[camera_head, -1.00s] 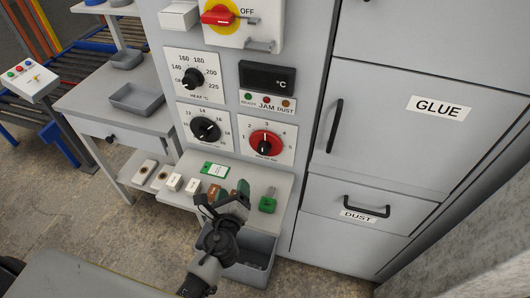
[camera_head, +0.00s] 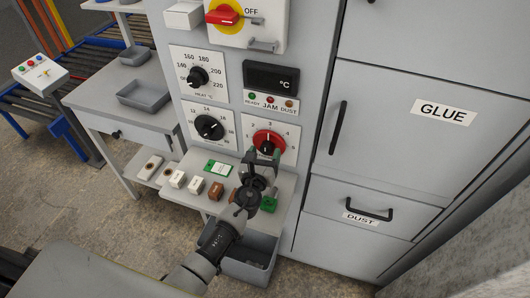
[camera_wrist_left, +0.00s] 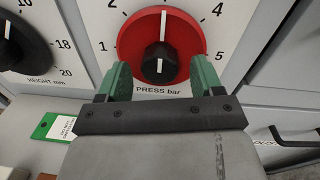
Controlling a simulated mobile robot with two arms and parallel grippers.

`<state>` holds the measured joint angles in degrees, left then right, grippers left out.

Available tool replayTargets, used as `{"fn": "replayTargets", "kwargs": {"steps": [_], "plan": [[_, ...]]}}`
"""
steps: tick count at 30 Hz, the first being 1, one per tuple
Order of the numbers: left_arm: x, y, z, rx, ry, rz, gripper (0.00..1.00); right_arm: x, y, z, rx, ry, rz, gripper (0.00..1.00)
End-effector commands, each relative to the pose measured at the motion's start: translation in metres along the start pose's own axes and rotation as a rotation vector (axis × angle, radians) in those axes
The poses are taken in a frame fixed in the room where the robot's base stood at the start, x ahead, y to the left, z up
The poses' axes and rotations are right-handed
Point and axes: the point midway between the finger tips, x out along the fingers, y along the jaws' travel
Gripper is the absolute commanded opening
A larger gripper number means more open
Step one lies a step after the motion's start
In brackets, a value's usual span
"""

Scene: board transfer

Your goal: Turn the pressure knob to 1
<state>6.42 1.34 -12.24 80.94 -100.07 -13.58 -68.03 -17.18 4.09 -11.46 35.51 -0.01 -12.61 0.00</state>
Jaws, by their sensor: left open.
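The pressure knob (camera_head: 266,146) is black on a round red dial, on the front of the grey machine. In the left wrist view the knob (camera_wrist_left: 161,58) has a white line pointing nearly straight up, between the 2 and the 4. The 1 is at the dial's left and the 5 at its right. My left gripper (camera_head: 261,156) is open and empty in front of the dial's lower part. In the left wrist view its green fingertips (camera_wrist_left: 162,82) are apart, to the left and right of the knob's lower end. I cannot tell whether they touch anything. My right gripper is not in view.
A shelf (camera_head: 184,193) below carries a green tag (camera_head: 217,167) and several small blocks. A grey bin (camera_head: 246,270) is underneath. The GLUE door (camera_head: 390,140) is at right.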

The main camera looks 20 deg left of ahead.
Motion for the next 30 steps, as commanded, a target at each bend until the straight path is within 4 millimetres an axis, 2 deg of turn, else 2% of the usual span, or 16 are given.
{"fn": "replayTargets", "kwargs": {"steps": [4,11,21,30], "plan": [[0.0070,0.0000,0.0001,0.000,0.000,0.000,0.66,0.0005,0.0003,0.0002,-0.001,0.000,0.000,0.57],[0.0072,0.0001,0.0002,0.000,0.000,0.001,0.66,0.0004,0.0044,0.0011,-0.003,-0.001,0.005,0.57],[0.0069,0.0002,0.0001,0.000,0.000,0.001,0.17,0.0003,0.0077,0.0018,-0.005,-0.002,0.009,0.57],[0.0068,0.0005,-0.0002,-0.039,0.002,0.001,0.17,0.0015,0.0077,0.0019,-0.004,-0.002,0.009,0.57]]}}
